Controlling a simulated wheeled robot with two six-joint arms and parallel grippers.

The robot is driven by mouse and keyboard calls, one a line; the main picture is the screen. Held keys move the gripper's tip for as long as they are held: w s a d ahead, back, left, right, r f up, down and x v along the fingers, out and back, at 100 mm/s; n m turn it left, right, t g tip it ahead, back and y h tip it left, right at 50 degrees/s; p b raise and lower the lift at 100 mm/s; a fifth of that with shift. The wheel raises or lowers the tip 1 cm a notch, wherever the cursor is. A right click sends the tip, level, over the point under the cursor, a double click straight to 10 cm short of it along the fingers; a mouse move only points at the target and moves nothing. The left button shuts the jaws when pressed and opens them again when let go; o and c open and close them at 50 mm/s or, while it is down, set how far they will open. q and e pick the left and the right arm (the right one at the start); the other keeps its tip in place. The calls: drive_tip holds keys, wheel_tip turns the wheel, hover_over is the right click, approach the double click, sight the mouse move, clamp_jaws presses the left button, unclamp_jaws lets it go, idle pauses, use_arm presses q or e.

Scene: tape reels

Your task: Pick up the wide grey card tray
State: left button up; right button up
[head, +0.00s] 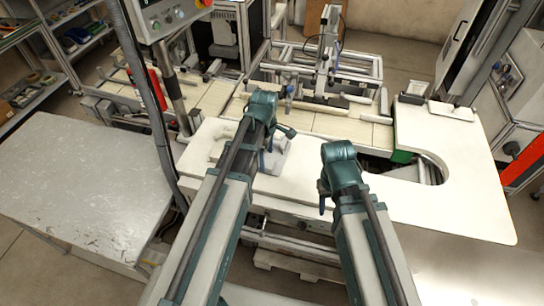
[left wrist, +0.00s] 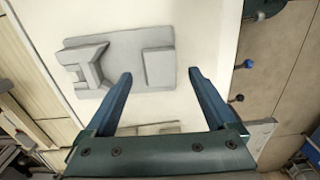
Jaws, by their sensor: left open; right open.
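The grey tray (left wrist: 122,62), with raised blocks, lies on the pale worktop in the left wrist view. In the head view a grey piece (head: 275,158) shows beside my left gripper, partly hidden by it. My left gripper (left wrist: 160,73) is open and points down over the worktop. Its left fingertip overlaps the tray's lower edge in the picture, and the right one is past its right end.
A second, paler flat piece (left wrist: 150,128) lies nearer my left palm, partly hidden by it. A white tray (head: 451,111) sits at the worktop's back right, near a curved cut-out. The worktop (head: 400,203) is clear right of my right gripper. Posts and machine frames stand behind.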

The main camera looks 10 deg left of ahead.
sight(266, 163)
use_arm(q)
wheel_tip(266, 163, down, 3)
drive_tip(key=shift+f+b, duration=0.15)
drive_tip(key=shift+b, duration=1)
clamp_jaws()
